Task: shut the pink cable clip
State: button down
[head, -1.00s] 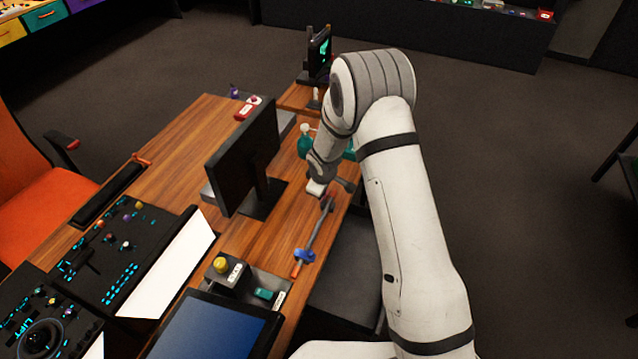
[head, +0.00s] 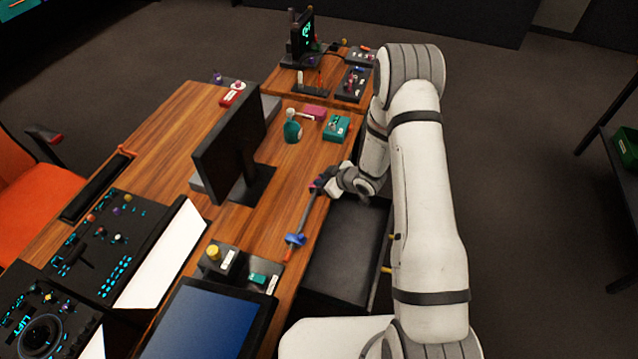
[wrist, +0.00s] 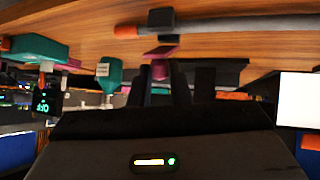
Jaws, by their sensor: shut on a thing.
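The pink cable clip (wrist: 160,68) shows in the wrist view as a small pink piece between my fingertips, below the cable. My gripper (wrist: 161,73) is shut on it; the fingers cover much of it, so I cannot tell whether its jaw is closed. The grey cable (wrist: 215,22) runs across the top of the wrist view over the wood. In the head view, my gripper (head: 328,181) is low at the desk's right edge, at the far end of the cable (head: 304,216).
A blue clip (head: 296,239) sits on the cable's near part. A dark drawer-like box (head: 345,250) lies right of the desk edge, beneath my arm. A monitor (head: 235,138), a teal bottle (head: 292,128) and a teal box (head: 337,128) stand on the desk.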

jog(key=f+y+b, duration=0.1)
jog(key=b, duration=0.1)
jog(key=d+f+t+y+b, duration=0.1)
jog(key=b, duration=0.2)
jog(key=f+y+b, duration=0.1)
jog(key=b, duration=0.1)
jog(key=shift+s+d+m+t+b, duration=0.3)
jog(key=shift+s+m+t, duration=0.05)
jog(key=shift+m+t, duration=0.05)
jog(key=y+b, duration=0.1)
jog(key=b, duration=0.2)
jog(key=shift+s+d+f+t+y, duration=0.1)
jog(key=shift+d+f+t+y, duration=0.15)
jog(key=shift+t+y, duration=0.15)
jog(key=c, duration=1.3)
grip_release()
jog(key=shift+r, duration=0.15)
jog(key=shift+c, duration=0.2)
jog(key=b+v, duration=0.1)
jog(key=v, duration=0.6)
jog(key=shift+s+d, duration=0.25)
jog(key=shift+d, duration=0.05)
